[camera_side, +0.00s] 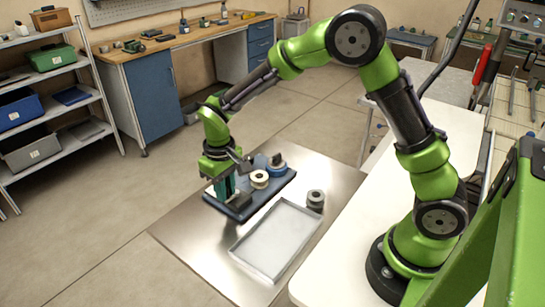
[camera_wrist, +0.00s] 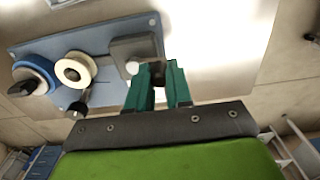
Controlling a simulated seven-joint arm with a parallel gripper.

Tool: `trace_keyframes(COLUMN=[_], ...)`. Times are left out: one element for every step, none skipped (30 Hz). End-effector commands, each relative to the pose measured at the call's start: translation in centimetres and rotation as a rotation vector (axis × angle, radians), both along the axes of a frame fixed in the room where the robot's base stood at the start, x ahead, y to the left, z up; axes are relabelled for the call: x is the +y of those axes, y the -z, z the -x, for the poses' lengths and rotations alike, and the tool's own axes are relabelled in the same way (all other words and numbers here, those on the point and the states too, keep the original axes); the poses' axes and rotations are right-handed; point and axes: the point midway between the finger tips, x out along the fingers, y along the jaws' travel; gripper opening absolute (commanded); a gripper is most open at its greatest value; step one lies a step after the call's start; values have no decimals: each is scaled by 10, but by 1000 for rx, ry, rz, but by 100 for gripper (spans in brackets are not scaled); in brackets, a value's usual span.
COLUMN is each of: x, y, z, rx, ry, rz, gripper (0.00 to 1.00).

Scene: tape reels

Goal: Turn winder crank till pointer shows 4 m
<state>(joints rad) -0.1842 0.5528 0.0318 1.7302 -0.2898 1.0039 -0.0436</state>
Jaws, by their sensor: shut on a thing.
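The winder is a blue base board (camera_wrist: 104,28) with a blue reel (camera_wrist: 36,70), a cream reel (camera_wrist: 75,70) and a grey box (camera_wrist: 137,48) on it. A small pale round part (camera_wrist: 132,68) shows on the box's edge. My gripper (camera_wrist: 159,76) has its teal fingers beside the box, shut on a small dark piece that appears to be the crank handle; the fingers hide most of it. In the side view my gripper (camera_side: 222,188) points down at the near left end of the board (camera_side: 282,187). The pointer's reading cannot be made out.
An empty shallow grey tray (camera_side: 240,250) lies on the metal table top (camera_side: 185,244) in front of the board. A dark grey reel (camera_side: 315,200) stands right of the board. The table's left side is bare.

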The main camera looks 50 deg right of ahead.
Motion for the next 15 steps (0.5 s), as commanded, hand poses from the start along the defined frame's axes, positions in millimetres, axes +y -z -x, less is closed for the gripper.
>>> trace_keyframes(x=[-1,-1,-2,-2,-2,-3,-3,-3,-3,-3,-3,-3,-3,-3,-3], y=[0,0,0,0,0,0,0,-1,-1,-1,-1,-1,-1,-1,-1], z=[-3,-4,-7,-8,-10,-11,-12,-12,-12,-12,-12,-12,-12,-12,-12], rx=[-1,0,0,-1,-1,-1,-1,-1,-1,-2,-2,-2,-2,-2,-2], ry=[2,2,3,3,3,2,2,1,1,1,1,1,1,1,1], rz=[0,0,0,-1,-1,-1,-1,-1,-1,-1,-1,-1,-1,-1,0], gripper=[0,0,0,0,0,0,0,0,0,0,0,0,0,0,0])
